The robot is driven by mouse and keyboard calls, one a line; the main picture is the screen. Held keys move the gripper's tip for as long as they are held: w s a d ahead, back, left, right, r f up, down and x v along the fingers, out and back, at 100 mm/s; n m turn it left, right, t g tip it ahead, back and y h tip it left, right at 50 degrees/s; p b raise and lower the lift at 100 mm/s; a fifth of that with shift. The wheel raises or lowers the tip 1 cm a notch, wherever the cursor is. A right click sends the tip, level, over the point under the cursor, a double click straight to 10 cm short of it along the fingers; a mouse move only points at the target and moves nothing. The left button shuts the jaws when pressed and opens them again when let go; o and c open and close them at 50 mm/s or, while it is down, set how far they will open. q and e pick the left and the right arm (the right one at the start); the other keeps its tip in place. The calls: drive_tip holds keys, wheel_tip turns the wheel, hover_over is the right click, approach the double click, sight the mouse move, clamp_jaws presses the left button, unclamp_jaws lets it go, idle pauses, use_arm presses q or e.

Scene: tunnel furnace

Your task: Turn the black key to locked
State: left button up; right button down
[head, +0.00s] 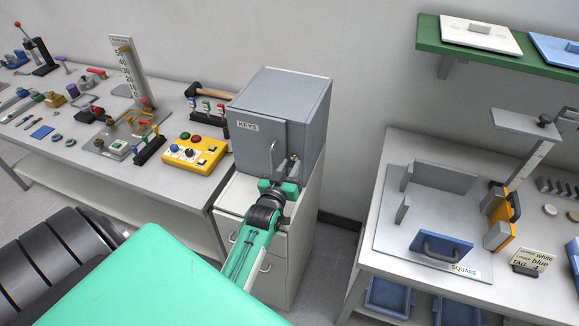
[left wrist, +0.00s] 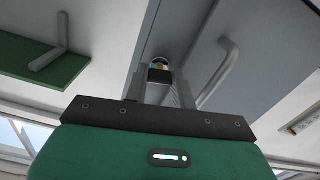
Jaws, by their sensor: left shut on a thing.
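The grey key cabinet (head: 263,120), labelled KEYS, stands on a white drawer unit, its door closed. My left gripper (head: 284,166) is up against the front of the door, beside the door's bar handle (head: 273,157). In the left wrist view my left gripper (left wrist: 160,72) is shut on a small dark piece, the black key (left wrist: 159,75), at a round lock with a bit of yellow and green showing. The fingers hide most of the key, so its turn angle cannot be read. The handle (left wrist: 218,72) runs to the right of the fingers, apart from them.
A bench (head: 105,185) at left holds a yellow button box (head: 192,153), a rack with coloured tags (head: 208,112), a hammer and other small tools. At right, a table (head: 350,268) carries a metal fixture with blue and orange handled plates. A green shelf (head: 478,56) is above.

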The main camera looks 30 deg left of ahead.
use_arm(q)
drive_tip(key=n+p, duration=0.2)
drive_tip(key=n, duration=1.3)
drive_tip(key=shift+n, duration=0.3)
idle(0.4)
drive_tip(key=o, duration=1)
drive_tip(key=v, duration=1.3)
drive_tip(key=shift+s, duration=0.4)
